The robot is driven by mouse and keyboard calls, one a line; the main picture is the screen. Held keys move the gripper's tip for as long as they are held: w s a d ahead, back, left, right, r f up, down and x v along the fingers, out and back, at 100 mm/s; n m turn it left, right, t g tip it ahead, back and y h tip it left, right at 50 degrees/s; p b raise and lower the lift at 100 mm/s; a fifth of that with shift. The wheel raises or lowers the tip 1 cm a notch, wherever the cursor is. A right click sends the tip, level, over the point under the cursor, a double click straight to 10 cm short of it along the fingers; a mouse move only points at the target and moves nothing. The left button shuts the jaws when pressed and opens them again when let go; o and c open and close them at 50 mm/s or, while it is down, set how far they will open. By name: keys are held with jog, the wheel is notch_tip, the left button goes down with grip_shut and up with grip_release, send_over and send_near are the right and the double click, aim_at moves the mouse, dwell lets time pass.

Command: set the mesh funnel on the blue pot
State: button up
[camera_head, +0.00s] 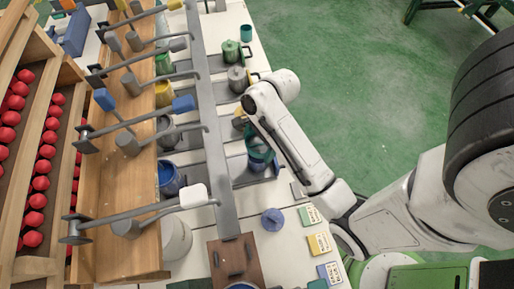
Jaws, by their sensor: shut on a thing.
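My white arm reaches in from the right and bends over the tray's right side. Its end lies behind its own links, so I cannot make out my gripper or what is in it. A teal, open-topped thing (260,152) shows just left of the arm, on or in front of a grey stand. It may be the mesh funnel, but the arm partly covers it. A little blue (275,169) shows at its lower right. A blue pot (169,179) stands on the left, below one of the levers. I cannot tell which blue vessel the task names.
A green pot (231,51) and a grey pot (237,79) stand farther up the white table. A round blue lid (272,219) lies near coloured cards (319,243). A wooden rack (125,190) with levers borders the left. Green floor lies beyond the table.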

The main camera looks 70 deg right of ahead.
aim_at(259, 145)
jog(key=shift+w+a+f, duration=0.1)
jog(key=shift+w+f, duration=0.15)
jog(key=shift+f, duration=1.65)
jog(key=shift+f, duration=0.4)
jog(key=shift+f, duration=0.2)
jog(key=o, duration=0.7)
jog(key=shift+c, duration=0.2)
jog(key=shift+r, duration=0.1)
